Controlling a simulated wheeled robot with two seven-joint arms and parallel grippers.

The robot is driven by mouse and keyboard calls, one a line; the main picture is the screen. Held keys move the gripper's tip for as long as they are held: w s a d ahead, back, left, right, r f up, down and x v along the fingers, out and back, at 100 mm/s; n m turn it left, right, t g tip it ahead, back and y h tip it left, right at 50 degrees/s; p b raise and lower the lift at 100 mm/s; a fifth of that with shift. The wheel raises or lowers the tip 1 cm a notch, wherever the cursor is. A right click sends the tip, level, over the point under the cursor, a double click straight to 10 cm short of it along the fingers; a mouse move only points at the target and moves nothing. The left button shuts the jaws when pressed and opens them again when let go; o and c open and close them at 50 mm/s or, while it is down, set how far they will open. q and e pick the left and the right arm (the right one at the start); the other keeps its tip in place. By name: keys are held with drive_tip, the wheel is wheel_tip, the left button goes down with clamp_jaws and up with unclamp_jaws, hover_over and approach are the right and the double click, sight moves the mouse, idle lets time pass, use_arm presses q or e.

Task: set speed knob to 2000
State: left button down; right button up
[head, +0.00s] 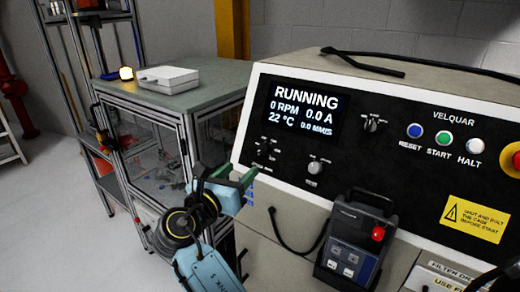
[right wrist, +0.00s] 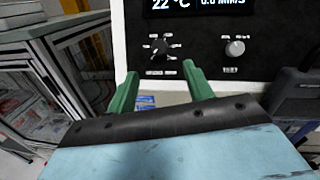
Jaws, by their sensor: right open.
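The black control panel has a dark dial (head: 265,152) at lower left, with small marks around it. The dial also shows in the right wrist view (right wrist: 159,47). A grey round knob (head: 315,168) is to its right, also in the right wrist view (right wrist: 235,48). Their labels are too small to read, so I cannot tell which is the speed knob. The display (head: 305,109) reads RUNNING, 0 RPM, 0.0 A, 22 °C. My right gripper (head: 237,172) is open and empty, its green fingers (right wrist: 160,72) just below the dark dial, apart from it. My left gripper is out of view.
A handheld pendant (head: 357,243) with a red button hangs on the panel's lower front. Blue, green and white buttons (head: 443,138) and a red emergency stop (head: 512,160) are at right. A glass-sided cabinet (head: 160,150) stands at left. A black cable lies on top.

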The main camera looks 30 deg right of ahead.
sight(262, 149)
drive_tip(key=x, duration=1.1)
drive_tip(key=shift+w+d+p, duration=0.1)
drive_tip(key=shift+d+p, duration=0.05)
drive_tip(key=shift+p, duration=0.25)
drive_tip(key=shift+c, duration=0.4)
drive_tip(key=c, duration=0.9)
